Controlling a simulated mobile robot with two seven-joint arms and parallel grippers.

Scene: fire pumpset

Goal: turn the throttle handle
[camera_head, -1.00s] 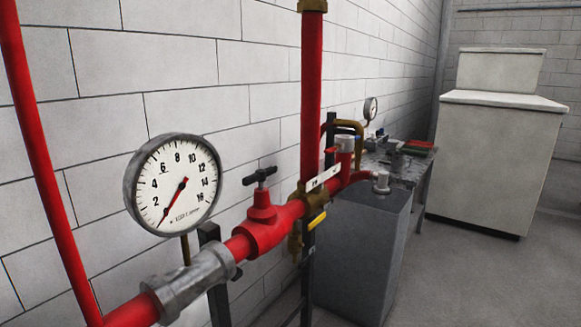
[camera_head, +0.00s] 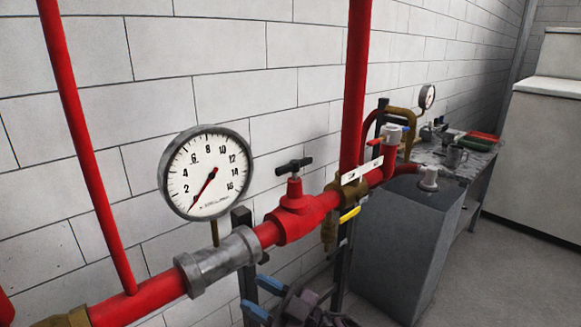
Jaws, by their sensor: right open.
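The throttle handle looks to be the black T-shaped handle (camera_head: 294,166) on top of the red valve (camera_head: 294,205), which sits on the red horizontal pipe. My right gripper (camera_head: 262,298) shows at the bottom edge, its two blue-tipped fingers apart with nothing between them. It is below the valve and pipe in the picture, clear of the handle. Part of the gripper body is cut off by the frame's lower edge. My left gripper is not in view.
A round pressure gauge (camera_head: 206,172) stands left of the valve. A red vertical pipe (camera_head: 356,85) rises to its right, and another (camera_head: 85,150) runs at the left. A grey box (camera_head: 405,235) stands right of the pipework. Open floor (camera_head: 500,270) lies at the right.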

